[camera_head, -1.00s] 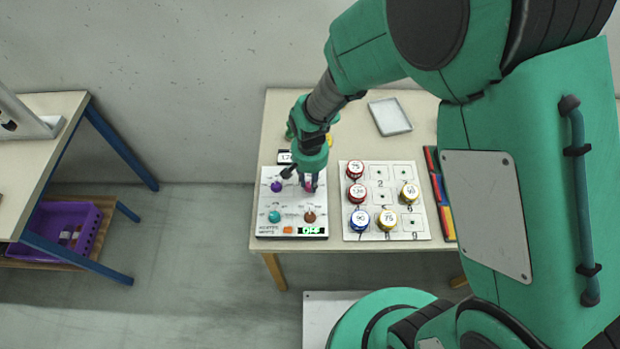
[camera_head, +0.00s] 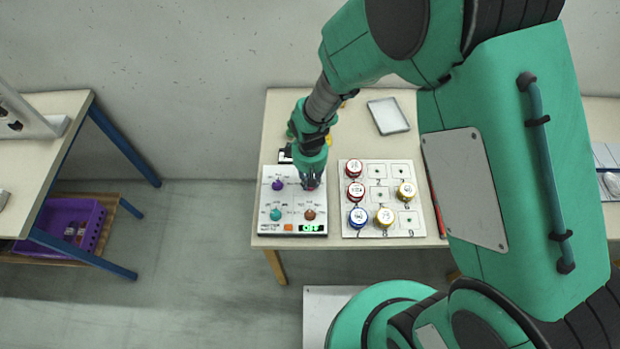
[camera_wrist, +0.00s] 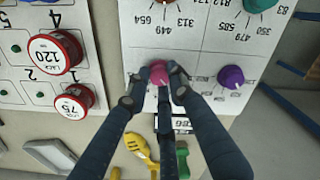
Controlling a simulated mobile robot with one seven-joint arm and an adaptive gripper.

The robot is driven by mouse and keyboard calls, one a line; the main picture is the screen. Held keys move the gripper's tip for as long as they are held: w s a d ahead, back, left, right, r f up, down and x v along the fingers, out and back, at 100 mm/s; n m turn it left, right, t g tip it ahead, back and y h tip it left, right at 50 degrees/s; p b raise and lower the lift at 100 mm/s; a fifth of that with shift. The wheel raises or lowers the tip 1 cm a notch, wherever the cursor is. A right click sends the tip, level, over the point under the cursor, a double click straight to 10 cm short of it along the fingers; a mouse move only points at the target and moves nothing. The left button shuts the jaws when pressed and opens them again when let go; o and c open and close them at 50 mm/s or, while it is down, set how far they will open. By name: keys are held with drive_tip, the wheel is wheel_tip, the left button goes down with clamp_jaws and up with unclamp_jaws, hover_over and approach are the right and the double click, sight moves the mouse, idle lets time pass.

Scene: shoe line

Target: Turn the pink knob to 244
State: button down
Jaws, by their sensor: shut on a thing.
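The control panel (camera_head: 266,208) is a white board on the table, with several knobs and a lit green display reading OFF (camera_head: 308,228). The pink knob (camera_wrist: 159,73) is between my fingertips in the wrist view. My gripper (camera_head: 311,181) points down over the panel's upper right and is shut on the pink knob. The fingers cover the numbers around it, so its setting cannot be read. A purple knob (camera_wrist: 231,77) sits beside it, and it also shows in the head view (camera_head: 278,184). A teal knob (camera_head: 276,214) and a brown knob (camera_head: 309,214) are in the lower row.
A numbered board (camera_head: 400,170) with several red, blue and yellow round pieces stands right of the panel. A grey tray (camera_head: 388,116) lies behind it. A yellow object (camera_wrist: 138,145) and a green one (camera_wrist: 183,160) lie behind the panel. A purple crate (camera_head: 88,212) sits under the left table.

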drive_tip(key=shift+n, duration=0.4)
drive_tip(key=c, duration=1.5)
unclamp_jaws()
drive_tip(key=shift+r, duration=0.15)
wheel_tip(320, 180, up, 12)
drive_tip(key=shift+f, duration=0.15)
